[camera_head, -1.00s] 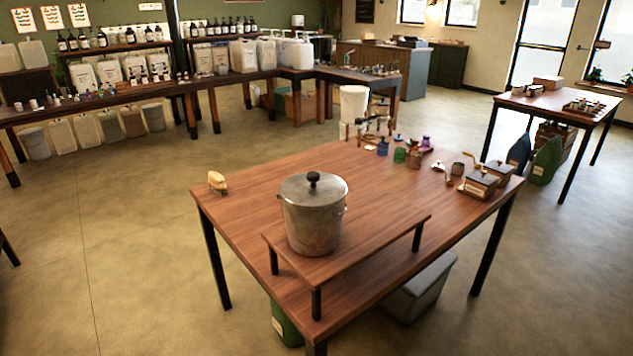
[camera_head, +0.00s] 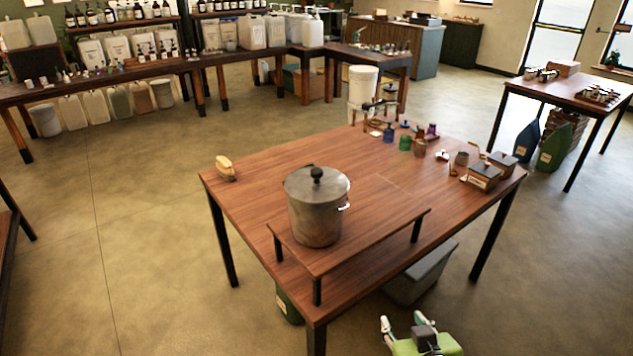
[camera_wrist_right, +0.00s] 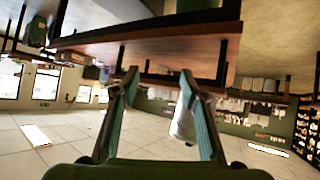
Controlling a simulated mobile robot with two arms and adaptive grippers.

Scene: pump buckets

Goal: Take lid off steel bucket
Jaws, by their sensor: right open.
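The steel bucket (camera_head: 315,222) stands upright on a low wooden riser (camera_head: 380,221) on the table. Its round grey lid (camera_head: 299,184) sits on top, with a dark knob (camera_head: 316,174) in the middle. My right gripper (camera_head: 402,320) is at the bottom edge of the head view, in front of the table and well below and right of the bucket. In the right wrist view its two fingers (camera_wrist_right: 158,77) are apart with nothing between them. The bucket is not clear in that view. My left gripper is not in view.
The wooden table (camera_head: 265,170) holds a brush (camera_head: 225,168) at left and small bottles and boxes (camera_head: 484,176) at the back right. A grey bin (camera_head: 420,274) is under it.

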